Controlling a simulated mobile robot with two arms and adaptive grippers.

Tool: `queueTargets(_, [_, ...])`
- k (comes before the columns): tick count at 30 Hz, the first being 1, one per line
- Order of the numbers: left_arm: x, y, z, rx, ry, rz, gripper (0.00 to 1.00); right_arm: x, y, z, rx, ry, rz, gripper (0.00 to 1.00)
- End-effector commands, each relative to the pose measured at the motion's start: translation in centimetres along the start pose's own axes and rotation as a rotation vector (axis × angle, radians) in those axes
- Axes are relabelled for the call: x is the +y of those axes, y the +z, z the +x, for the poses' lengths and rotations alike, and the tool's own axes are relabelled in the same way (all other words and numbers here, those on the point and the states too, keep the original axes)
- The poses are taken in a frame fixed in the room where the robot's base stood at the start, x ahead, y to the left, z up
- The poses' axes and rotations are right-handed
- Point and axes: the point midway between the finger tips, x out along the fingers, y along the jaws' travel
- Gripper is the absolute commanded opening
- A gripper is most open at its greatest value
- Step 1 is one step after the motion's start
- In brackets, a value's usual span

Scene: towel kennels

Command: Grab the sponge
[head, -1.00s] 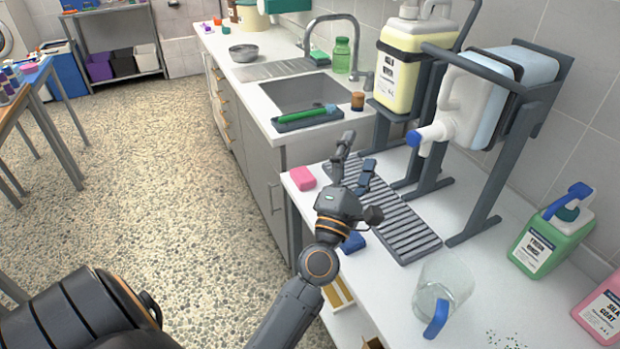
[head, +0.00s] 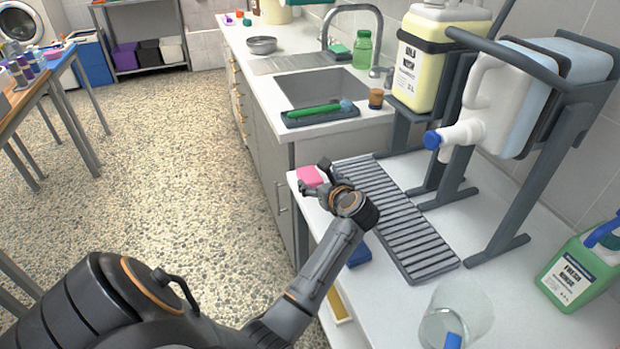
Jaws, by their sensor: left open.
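A pink block (head: 308,175) that looks like a sponge lies on the near white counter, at its left edge close to the sink unit. My left gripper (head: 315,180) is open, its fingers pointing at the pink block and partly covering its right and lower side. I cannot tell whether the fingers touch it. A small green sponge-like block (head: 339,48) lies behind the sink, near the green bottle. My right gripper is not in view.
A grey slatted drip tray (head: 405,225) lies right of the gripper, with jug racks behind it. A clear pitcher (head: 455,310) stands at the near front. A blue item (head: 359,256) is partly behind my arm. The sink (head: 315,88) is beyond.

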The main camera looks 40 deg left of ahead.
Motion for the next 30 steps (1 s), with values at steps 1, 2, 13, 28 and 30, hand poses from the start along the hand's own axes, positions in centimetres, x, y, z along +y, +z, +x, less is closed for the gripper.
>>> queueTargets(1, [0.0,0.1,0.7,-0.001,0.000,0.002,0.81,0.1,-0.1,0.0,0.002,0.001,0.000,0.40])
queueTargets(2, [0.0,0.0,1.0,-0.001,0.000,0.002,0.81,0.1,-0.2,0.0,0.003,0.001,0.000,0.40])
queueTargets(13, [0.8,-0.1,4.9,-0.005,0.003,0.005,0.81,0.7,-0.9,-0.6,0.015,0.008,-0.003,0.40])
queueTargets(28, [0.6,-0.3,6.8,-0.001,-0.002,0.000,0.67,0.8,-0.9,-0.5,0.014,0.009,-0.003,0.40])
queueTargets(30, [0.6,-0.3,6.8,-0.001,-0.002,0.000,0.54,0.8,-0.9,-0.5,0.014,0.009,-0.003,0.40])
